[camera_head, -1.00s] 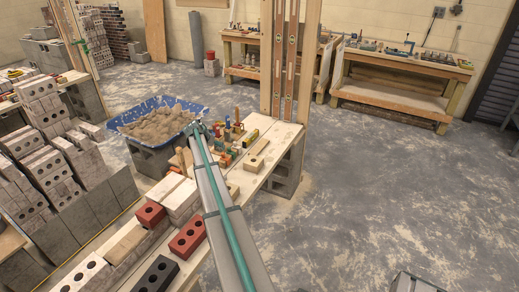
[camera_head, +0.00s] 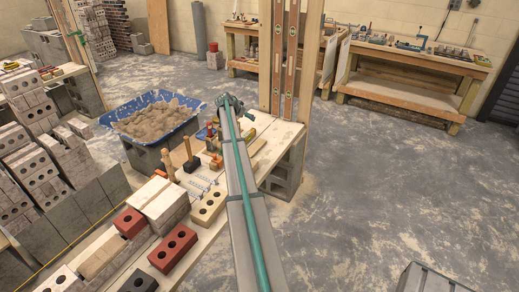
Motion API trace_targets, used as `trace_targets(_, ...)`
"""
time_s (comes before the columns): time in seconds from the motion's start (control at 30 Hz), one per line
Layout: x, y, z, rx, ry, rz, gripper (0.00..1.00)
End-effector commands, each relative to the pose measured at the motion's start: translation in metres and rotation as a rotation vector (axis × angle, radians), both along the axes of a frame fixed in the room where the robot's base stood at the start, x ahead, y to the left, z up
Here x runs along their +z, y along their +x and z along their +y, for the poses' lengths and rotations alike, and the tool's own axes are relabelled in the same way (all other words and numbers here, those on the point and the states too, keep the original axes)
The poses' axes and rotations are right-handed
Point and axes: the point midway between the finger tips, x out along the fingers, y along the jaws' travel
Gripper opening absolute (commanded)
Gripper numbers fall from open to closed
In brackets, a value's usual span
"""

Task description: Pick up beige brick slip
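A plain beige slab (camera_head: 100,257), which looks like the beige brick slip, lies along the brick row at lower left, between a white holed brick and a red brick. A beige brick with holes (camera_head: 208,205) lies on the plank bench, left of my arm. My arm reaches up from the bottom edge over the bench. My gripper (camera_head: 228,103) is at its far end, by the right side of the blue tub and well away from both beige pieces. It is too small and foreshortened to show its fingers' state.
A blue mortar tub (camera_head: 152,113) of sand stands behind the bench. Red brick (camera_head: 172,248), black brick (camera_head: 138,282), mallets (camera_head: 190,155) and small tools crowd the bench. Upright levels (camera_head: 285,60) stand at its far end. Open floor (camera_head: 390,190) lies right.

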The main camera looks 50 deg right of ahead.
Motion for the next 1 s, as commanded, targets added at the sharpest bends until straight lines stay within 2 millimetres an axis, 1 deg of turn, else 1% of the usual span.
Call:
trace_targets(0.03, -0.015, 0.0, 0.001, 0.001, 0.0, -0.001, 0.89)
trace_targets(0.27, -0.055, 0.0, 0.001, 0.001, 0.0, 0.001, 0.89)
trace_targets(0.37, -0.08, 0.0, 0.001, 0.001, 0.001, 0.001, 0.89)
trace_targets(0.5, -0.122, 0.0, 0.001, 0.001, 0.001, 0.001, 0.89)
trace_targets(0.6, -0.148, 0.0, 0.001, 0.001, 0.0, 0.0, 0.89)
trace_targets(0.7, -0.168, 0.0, 0.001, 0.001, 0.0, 0.0, 0.89)
trace_targets(0.83, -0.183, 0.0, 0.001, 0.001, 0.0, 0.0, 0.89)
trace_targets(1.0, -0.19, 0.001, -0.001, 0.001, 0.0, 0.001, 0.89)
